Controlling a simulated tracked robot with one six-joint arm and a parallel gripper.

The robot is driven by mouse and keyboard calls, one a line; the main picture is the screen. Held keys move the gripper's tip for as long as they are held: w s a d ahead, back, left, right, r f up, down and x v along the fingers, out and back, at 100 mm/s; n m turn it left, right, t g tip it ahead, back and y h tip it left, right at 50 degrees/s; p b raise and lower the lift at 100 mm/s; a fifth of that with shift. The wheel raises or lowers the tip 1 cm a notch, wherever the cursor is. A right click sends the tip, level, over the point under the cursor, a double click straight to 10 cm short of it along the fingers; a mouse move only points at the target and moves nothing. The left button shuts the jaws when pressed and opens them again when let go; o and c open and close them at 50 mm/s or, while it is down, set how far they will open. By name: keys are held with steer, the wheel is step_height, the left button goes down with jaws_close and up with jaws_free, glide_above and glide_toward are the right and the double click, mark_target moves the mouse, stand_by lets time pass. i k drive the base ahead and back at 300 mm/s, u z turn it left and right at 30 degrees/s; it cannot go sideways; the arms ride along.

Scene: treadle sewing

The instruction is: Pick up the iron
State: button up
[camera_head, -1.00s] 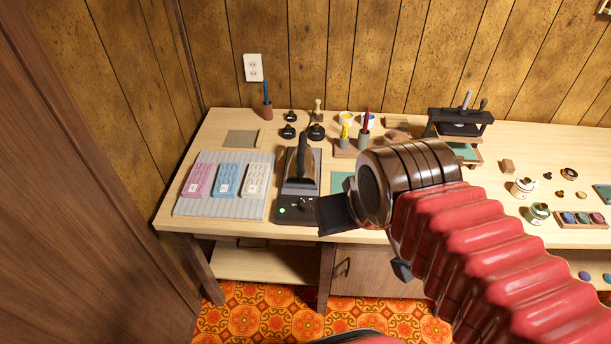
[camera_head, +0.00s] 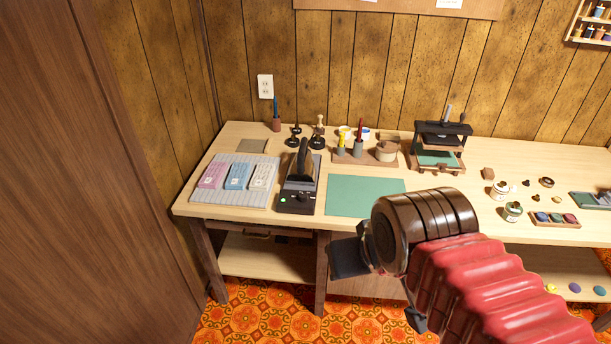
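My gripper (camera_head: 382,288) is in front of the table's front edge, to the right of and nearer than the iron. Its two dark fingers are spread apart, with nothing seen between them. Its wrist hides part of the table front. The gripper does not touch the iron.
A grey ribbed tray (camera_head: 218,191) with pink, blue and white blocks lies left of the iron. A bare green mat (camera_head: 365,196) lies to its right. Stamps and a wooden holder (camera_head: 350,157) stand behind. A press (camera_head: 440,146) stands further right. A brown panel (camera_head: 110,220) fills the left.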

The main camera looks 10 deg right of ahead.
mark_target(303, 171)
steer(key=u, duration=1.2)
steer(key=i, duration=1.3)
steer(key=z, duration=1.3)
